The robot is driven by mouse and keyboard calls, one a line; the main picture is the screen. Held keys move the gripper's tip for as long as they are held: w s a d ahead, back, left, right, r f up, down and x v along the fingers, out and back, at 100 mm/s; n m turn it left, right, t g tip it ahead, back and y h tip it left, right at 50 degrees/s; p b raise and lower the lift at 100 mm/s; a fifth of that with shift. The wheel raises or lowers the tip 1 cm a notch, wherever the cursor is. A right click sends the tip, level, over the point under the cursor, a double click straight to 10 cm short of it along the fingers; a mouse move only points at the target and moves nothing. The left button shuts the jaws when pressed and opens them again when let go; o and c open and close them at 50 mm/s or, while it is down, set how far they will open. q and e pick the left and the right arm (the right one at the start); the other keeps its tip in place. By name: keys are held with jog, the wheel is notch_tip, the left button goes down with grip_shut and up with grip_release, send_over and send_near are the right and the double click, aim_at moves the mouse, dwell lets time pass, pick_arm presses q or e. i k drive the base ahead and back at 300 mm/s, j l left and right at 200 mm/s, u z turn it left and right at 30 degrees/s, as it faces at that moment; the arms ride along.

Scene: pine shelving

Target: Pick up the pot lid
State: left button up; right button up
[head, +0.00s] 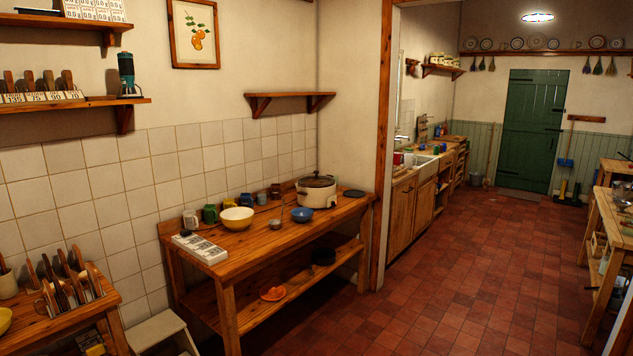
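A cream pot (317,197) stands at the far right part of a wooden table by the tiled wall. A dark, brownish lid (316,181) with a small knob sits on top of it. The pot is small in the picture, so details of the lid's knob and rim are hard to make out. Neither of my grippers is in view.
A step stool (156,331) stands at lower left. The red tiled floor (430,300) is clear.

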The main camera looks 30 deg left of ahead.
aim_at(311, 179)
jog(key=i+j+u, duration=0.1)
jog(key=i+u, duration=0.3)
jog(key=i, duration=2.2)
jog(key=i+l+u, duration=0.15)
jog(key=i, duration=0.35)
jog(key=i+l+u, duration=0.1)
jog(key=i, duration=0.35)
jog(key=i+l+u, duration=0.15)
jog(key=i, duration=0.3)
